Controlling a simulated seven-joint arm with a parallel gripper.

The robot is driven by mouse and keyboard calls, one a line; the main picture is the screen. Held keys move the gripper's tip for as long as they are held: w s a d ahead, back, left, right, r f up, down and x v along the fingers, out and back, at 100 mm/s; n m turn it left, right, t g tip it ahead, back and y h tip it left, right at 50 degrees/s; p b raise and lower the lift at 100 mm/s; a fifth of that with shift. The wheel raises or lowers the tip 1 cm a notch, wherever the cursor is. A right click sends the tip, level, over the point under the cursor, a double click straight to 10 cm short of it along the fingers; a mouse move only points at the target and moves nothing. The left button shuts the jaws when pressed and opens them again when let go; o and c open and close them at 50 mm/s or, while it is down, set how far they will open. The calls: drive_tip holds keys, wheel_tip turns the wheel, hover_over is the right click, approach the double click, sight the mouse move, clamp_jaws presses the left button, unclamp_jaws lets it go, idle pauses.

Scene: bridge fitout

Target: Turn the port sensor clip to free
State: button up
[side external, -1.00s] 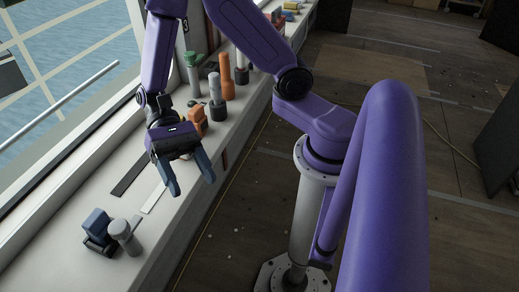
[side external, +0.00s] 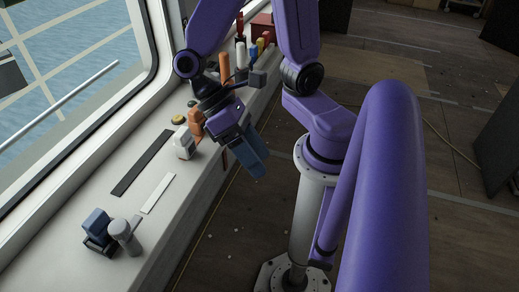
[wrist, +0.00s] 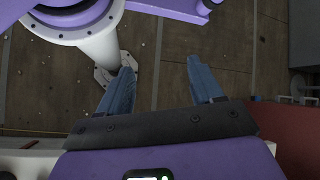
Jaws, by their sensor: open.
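I cannot tell for sure which fitting is the port sensor clip. On the near end of the white sill (side external: 165,235) sit a blue block on a black base (side external: 97,228) and a grey round-topped post (side external: 124,233), close together. Farther along are a whitish fitting (side external: 183,146) and an orange fitting (side external: 197,122), partly behind my gripper (side external: 257,160). My gripper is open and empty, its blue fingers hanging beyond the sill's edge over the floor. In the wrist view the fingers (wrist: 160,72) stand apart with only floor between them.
A dark strip (side external: 143,162) and a white strip (side external: 158,193) lie flat on the sill. Taller coloured items, including an orange post (side external: 224,67), stand behind my wrist. The window frame (side external: 95,130) bounds the sill at left. A red surface (wrist: 290,135) is near in the wrist view.

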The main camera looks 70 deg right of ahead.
drive_tip(key=shift+s+d+n+t, duration=0.3)
drive_tip(key=shift+s+d+n, duration=0.05)
drive_tip(key=shift+d+n, duration=0.05)
